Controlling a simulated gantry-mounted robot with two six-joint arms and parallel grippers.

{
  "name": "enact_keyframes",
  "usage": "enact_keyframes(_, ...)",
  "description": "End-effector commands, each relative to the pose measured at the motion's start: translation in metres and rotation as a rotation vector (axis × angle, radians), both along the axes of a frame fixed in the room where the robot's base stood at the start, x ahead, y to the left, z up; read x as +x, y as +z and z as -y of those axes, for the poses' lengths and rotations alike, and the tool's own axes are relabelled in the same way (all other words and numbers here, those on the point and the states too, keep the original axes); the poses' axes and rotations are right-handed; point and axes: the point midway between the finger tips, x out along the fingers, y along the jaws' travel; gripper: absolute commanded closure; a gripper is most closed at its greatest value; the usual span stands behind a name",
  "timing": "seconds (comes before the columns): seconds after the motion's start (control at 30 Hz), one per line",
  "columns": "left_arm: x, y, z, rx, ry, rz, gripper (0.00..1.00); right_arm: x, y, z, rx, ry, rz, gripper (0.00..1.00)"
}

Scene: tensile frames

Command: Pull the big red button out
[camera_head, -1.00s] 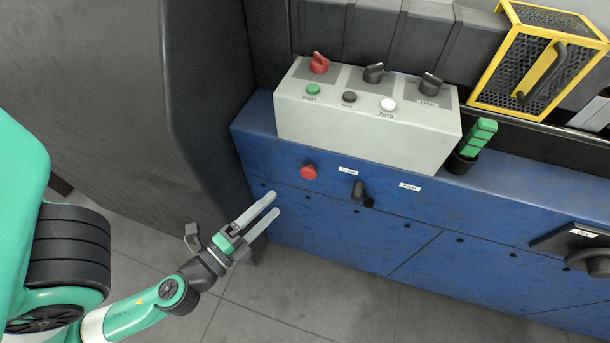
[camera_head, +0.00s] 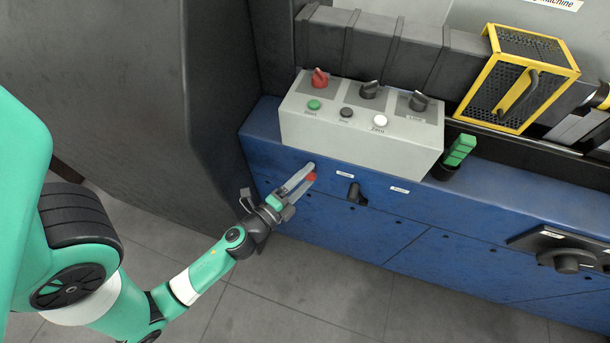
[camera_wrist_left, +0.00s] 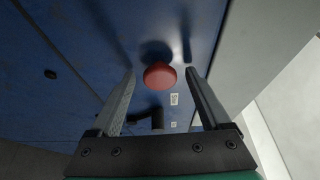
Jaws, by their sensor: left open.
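The big red button (camera_head: 311,177) is a round red knob on the front of the blue machine base (camera_head: 400,235), below the grey control box. In the head view my left gripper (camera_head: 306,175) reaches it, and its fingers partly cover the button. In the left wrist view the red button (camera_wrist_left: 160,76) sits between the tips of the two open fingers (camera_wrist_left: 159,85), with a visible gap on each side. The left gripper is open and holds nothing. My right gripper is not in view.
The grey control box (camera_head: 340,145) above carries a red knob (camera_head: 320,78), two black knobs and small buttons. A black lever (camera_head: 356,194) is right of the red button. A green-handled tool (camera_head: 458,150) and a yellow cage (camera_head: 520,80) are farther right. A dark panel stands left.

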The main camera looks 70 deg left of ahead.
Motion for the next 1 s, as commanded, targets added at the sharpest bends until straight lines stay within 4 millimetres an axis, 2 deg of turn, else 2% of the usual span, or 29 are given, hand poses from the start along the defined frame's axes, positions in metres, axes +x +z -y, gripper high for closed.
enact_keyframes(0.1,0.000,0.000,0.000,0.000,0.000,0.000,0.19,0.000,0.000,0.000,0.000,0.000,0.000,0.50)
enact_keyframes(0.5,0.000,0.000,0.000,0.000,0.000,0.000,0.91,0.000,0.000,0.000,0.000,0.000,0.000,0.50)
enact_keyframes(0.57,0.000,0.000,0.000,0.000,0.000,0.000,1.00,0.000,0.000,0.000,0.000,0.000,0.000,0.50)
enact_keyframes(0.87,-0.001,0.000,0.001,0.000,0.000,0.000,1.00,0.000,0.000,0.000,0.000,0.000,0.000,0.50)
enact_keyframes(1.0,-0.006,-0.003,0.009,0.001,-0.003,0.000,1.00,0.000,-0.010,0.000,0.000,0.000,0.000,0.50)
